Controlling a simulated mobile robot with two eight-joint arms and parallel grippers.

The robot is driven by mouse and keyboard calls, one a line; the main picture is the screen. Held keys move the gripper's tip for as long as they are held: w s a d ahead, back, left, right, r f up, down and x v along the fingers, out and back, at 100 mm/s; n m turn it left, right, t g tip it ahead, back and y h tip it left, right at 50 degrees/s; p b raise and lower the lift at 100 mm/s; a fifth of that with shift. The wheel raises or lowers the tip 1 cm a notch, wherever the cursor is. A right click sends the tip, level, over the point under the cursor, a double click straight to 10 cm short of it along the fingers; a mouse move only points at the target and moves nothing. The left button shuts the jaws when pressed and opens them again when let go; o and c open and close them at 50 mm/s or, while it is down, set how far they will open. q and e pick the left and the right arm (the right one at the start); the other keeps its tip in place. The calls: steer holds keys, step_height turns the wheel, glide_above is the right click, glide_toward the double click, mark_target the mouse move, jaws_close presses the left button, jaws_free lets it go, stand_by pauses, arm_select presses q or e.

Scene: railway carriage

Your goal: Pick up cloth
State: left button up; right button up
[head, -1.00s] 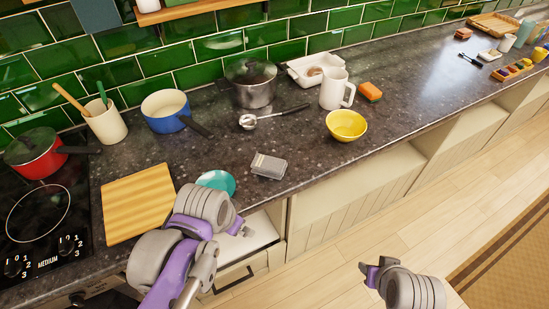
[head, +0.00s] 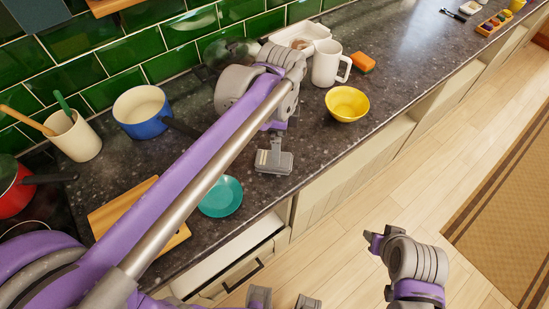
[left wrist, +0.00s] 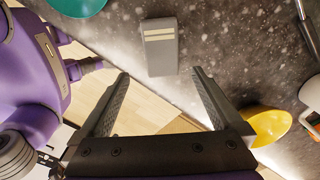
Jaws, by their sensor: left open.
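The cloth (head: 281,168) is a small folded grey rectangle near the front edge of the dark counter. In the left wrist view the cloth (left wrist: 160,48) shows two pale stripes and lies flat just beyond the fingertips.
A teal dish (head: 220,196) lies left of the cloth, and a yellow bowl (head: 347,104) stands to its right. A white mug (head: 327,63) and a sponge (head: 362,62) are behind the bowl. A blue pot (head: 143,108) stands back left. An open drawer (head: 245,270) juts out below.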

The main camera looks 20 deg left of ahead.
arm_select(q)
step_height(320, 180, down, 3)
steer(key=shift+r, duration=0.2)
steer(key=f, duration=0.5)
steer(key=shift+w+a+f, duration=0.2)
steer(key=shift+a+f, duration=0.15)
steer(key=shift+f, duration=0.05)
steer(key=c, duration=1.5)
step_height(320, 180, up, 10)
steer(key=shift+r, duration=0.1)
steer(key=o, duration=1)
steer(key=c, duration=0.7)
steer(key=shift+o, duration=0.2)
steer(key=shift+s, duration=0.1)
